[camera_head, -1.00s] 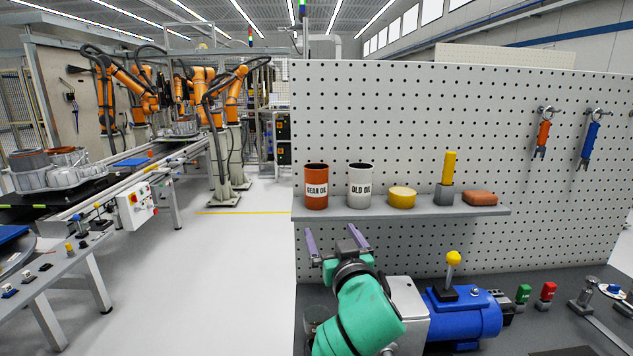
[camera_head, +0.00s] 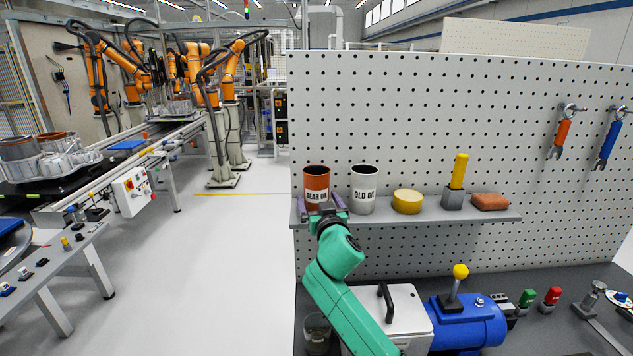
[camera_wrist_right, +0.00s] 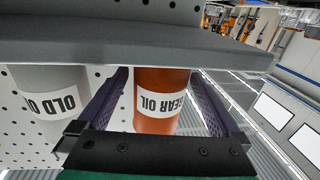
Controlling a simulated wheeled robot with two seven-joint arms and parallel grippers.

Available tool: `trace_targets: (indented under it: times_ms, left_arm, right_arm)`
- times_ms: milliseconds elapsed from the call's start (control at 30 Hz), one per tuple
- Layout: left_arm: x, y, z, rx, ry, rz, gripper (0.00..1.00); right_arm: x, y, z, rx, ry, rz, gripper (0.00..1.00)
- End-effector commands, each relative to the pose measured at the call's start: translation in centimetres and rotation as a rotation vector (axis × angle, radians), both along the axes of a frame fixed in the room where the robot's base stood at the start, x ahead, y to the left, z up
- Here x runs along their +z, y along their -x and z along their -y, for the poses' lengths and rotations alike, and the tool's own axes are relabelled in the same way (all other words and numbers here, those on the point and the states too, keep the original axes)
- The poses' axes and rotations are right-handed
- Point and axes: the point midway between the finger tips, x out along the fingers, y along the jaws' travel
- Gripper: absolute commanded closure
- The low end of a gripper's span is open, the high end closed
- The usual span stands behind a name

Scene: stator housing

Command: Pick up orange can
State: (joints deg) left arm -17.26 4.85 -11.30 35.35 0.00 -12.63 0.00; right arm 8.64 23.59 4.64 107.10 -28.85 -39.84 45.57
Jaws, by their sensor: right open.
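The orange can (camera_head: 316,179) with a white "GEAR OIL" label stands upright at the left end of the grey shelf (camera_head: 450,215). It also shows in the right wrist view (camera_wrist_right: 161,85), between the two purple fingers. My right gripper (camera_head: 322,206) is open, with one finger on each side of the can's lower part. I cannot tell whether the fingers touch it. The white "OLD OIL" can (camera_head: 364,190) stands just right of it and shows close beside one finger in the right wrist view (camera_wrist_right: 52,100). My left gripper is not in view.
A yellow round tin (camera_head: 407,201), a yellow-handled tool in a grey block (camera_head: 457,182) and a reddish-brown block (camera_head: 490,201) are farther right on the shelf. A pegboard (camera_head: 450,110) rises behind. A blue motor (camera_head: 468,322) sits on the bench below.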

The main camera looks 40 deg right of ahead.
Motion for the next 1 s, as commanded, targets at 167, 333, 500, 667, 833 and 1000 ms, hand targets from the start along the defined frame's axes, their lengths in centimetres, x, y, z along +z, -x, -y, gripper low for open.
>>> trace_targets:
  times_ms: [167,333,500,667,833,1000]
  left_arm:
    - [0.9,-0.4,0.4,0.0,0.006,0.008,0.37]
    - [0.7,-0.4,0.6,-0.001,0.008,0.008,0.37]
    - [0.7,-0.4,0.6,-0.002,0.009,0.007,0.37]
    - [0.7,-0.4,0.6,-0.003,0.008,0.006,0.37]
    - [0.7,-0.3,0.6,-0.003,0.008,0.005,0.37]
    - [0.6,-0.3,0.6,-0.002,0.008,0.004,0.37]
  right_arm:
    - [0.1,-1.7,0.9,0.0,0.0,-0.001,0.0]
    - [-0.1,-1.7,0.9,0.001,0.0,0.0,0.0]
    - [-0.1,-1.7,0.9,0.0,0.0,0.0,0.65]
    - [0.1,-1.7,0.8,0.001,0.001,0.002,0.96]
    - [0.2,-1.7,0.8,0.001,0.001,0.003,0.96]
    - [1.7,-1.7,0.9,0.0,0.002,0.008,0.96]
